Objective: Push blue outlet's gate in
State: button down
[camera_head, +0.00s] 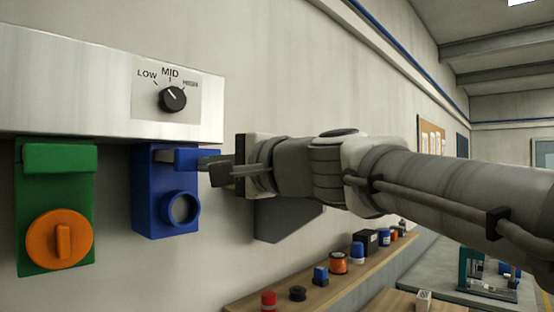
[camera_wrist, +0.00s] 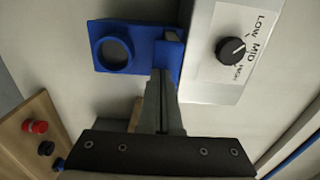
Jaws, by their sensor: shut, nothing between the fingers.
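The blue outlet (camera_head: 148,205) hangs on the wall under the white panel, with a round grey opening in its front. Its blue gate (camera_head: 188,157) is at the top and sticks out past the outlet's right side; a pale gap shows left of it. In the wrist view the outlet (camera_wrist: 105,28) and gate (camera_wrist: 174,55) are above the fingers. My gripper (camera_head: 205,164) is shut and empty, its tips at the gate's protruding right end. The tips (camera_wrist: 161,74) overlap or touch the gate in the wrist view; I cannot tell if they press on it.
A green outlet (camera_head: 22,200) with a green gate and an orange knob (camera_head: 60,240) is at the left. The white panel (camera_head: 60,85) above carries a black dial (camera_head: 172,98) marked LOW, MID, HIGH. A wooden shelf (camera_head: 330,286) with several small items runs below right.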

dwell(0.3)
jog(key=shift+b+x, duration=0.3)
jog(key=shift+x, duration=1.35)
jog(key=shift+s+r, duration=0.1)
jog(key=shift+r, duration=0.05)
jog(key=shift+d, duration=0.1)
